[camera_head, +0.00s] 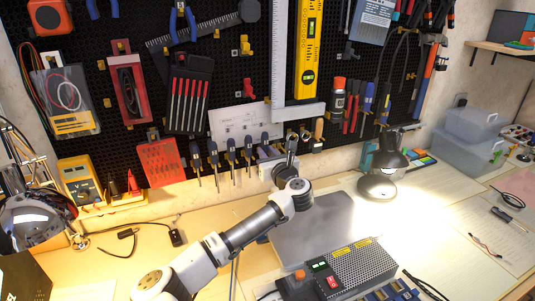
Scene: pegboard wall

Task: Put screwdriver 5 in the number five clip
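Several dark-handled screwdrivers (231,150) hang in a row low on the black pegboard, shafts down. The rightmost one that I can make out clearly (265,143) is just left of my gripper (284,160). My gripper is at the right end of this row, in front of the lower pegboard edge. My wrist and the far side of the gripper hide its fingertips, so I cannot tell whether it is open or shut, or whether it holds a screwdriver. The clip numbers are too small to read, and the number five clip cannot be picked out.
A white drawing sheet (238,120) is above the row. A red case (160,162) hangs left of it, and a metal square (278,70) rises above my gripper. A lit desk lamp (380,187) stands to the right. A grey power box (345,272) is in front.

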